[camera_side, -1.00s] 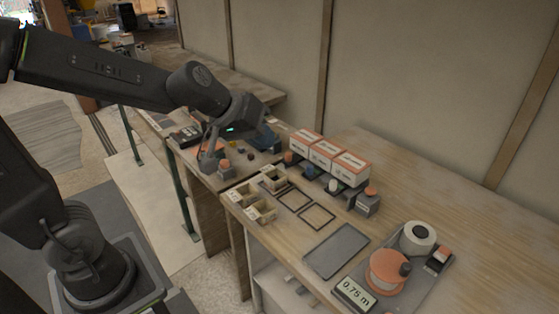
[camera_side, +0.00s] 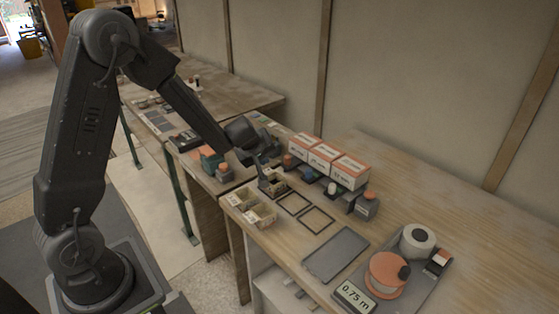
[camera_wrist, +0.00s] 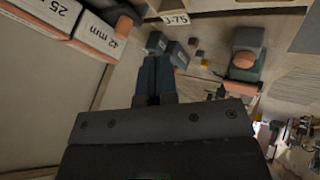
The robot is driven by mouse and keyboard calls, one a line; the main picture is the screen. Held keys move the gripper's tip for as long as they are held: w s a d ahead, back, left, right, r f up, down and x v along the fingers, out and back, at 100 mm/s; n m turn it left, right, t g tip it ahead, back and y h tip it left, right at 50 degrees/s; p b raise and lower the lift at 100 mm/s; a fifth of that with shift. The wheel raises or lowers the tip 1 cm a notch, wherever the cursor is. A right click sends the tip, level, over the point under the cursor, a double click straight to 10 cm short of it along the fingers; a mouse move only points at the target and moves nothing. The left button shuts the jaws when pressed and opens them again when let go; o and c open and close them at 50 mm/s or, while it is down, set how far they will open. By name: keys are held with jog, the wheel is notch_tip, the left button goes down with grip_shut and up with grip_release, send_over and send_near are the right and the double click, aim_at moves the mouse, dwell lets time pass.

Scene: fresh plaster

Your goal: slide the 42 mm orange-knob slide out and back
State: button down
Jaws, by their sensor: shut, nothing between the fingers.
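The leftmost (camera_side: 304,144) is the one labelled 42 mm in the wrist view (camera_wrist: 100,33). A small orange knob (camera_side: 288,161) sits in front of that box in the side view.
Open label bins (camera_side: 262,217) stand in front of my gripper; one is marked J-75 in the wrist view (camera_wrist: 175,19). A grey block with an orange top (camera_side: 367,205) is at the row's right end. A spool tray (camera_side: 425,285) is further right.

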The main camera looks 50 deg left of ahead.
aim_at(283, 164)
jog(key=w+f, duration=0.3)
jog(key=w+a+f, duration=0.1)
jog(key=w, duration=0.1)
jog(key=shift+w+f, duration=0.2)
jog(key=shift+f, duration=0.2)
jog(key=shift+w+d, duration=0.15)
jog(key=shift+w, duration=0.65)
jog(key=shift+w, duration=0.1)
jog(key=shift+w+d+r, duration=0.1)
jog(key=shift+w, duration=0.7)
jog(key=shift+s, duration=0.1)
